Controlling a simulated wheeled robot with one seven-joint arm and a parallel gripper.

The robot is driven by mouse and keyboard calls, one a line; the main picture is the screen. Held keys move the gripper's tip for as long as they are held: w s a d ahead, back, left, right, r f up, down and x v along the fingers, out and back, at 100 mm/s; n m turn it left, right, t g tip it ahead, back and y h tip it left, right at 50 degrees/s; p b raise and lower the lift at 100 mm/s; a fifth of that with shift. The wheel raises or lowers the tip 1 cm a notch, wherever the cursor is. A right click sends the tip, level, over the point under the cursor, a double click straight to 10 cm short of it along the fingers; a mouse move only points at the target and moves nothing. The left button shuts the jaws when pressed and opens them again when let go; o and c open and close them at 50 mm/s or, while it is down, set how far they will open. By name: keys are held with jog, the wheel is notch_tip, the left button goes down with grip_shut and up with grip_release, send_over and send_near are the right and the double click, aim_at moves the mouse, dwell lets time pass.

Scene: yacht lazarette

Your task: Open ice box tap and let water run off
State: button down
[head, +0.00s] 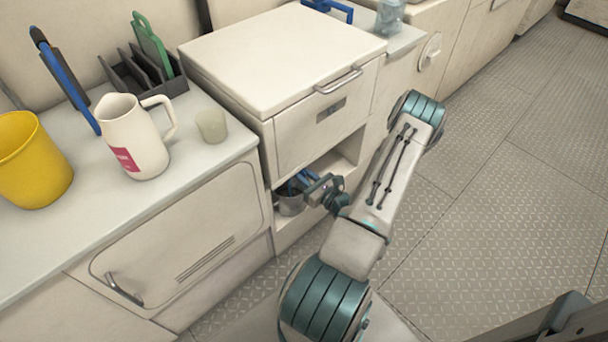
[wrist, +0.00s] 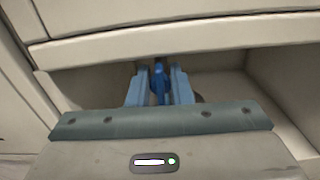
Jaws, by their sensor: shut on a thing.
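The white ice box (head: 325,115) stands in the middle of the head view, with a lid and a front handle (head: 339,80). Below its front is an open recess (head: 345,160). My gripper (head: 302,180) reaches into this recess. In the wrist view my gripper (wrist: 160,88) is shut on the blue tap (wrist: 158,70), between its two blue-grey fingers. A grey bucket (head: 291,202) stands in the recess under my gripper, partly hidden by it. I cannot tell whether water is running.
A counter at left holds a yellow bucket (head: 34,165), a white jug (head: 134,140), a small cup (head: 212,125) and a dark rack (head: 140,78). A cabinet door with a handle (head: 124,290) is below. Patterned floor (head: 500,190) at right is clear.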

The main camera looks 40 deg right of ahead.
jog(key=shift+f, duration=0.1)
jog(key=c, duration=1.6)
grip_release()
jog(key=shift+s, duration=0.2)
jog(key=s, duration=0.4)
jog(key=s+p, duration=0.1)
jog(key=s, duration=0.4)
jog(key=s+d+p, duration=0.1)
jog(key=s, duration=0.3)
jog(key=shift+s, duration=0.25)
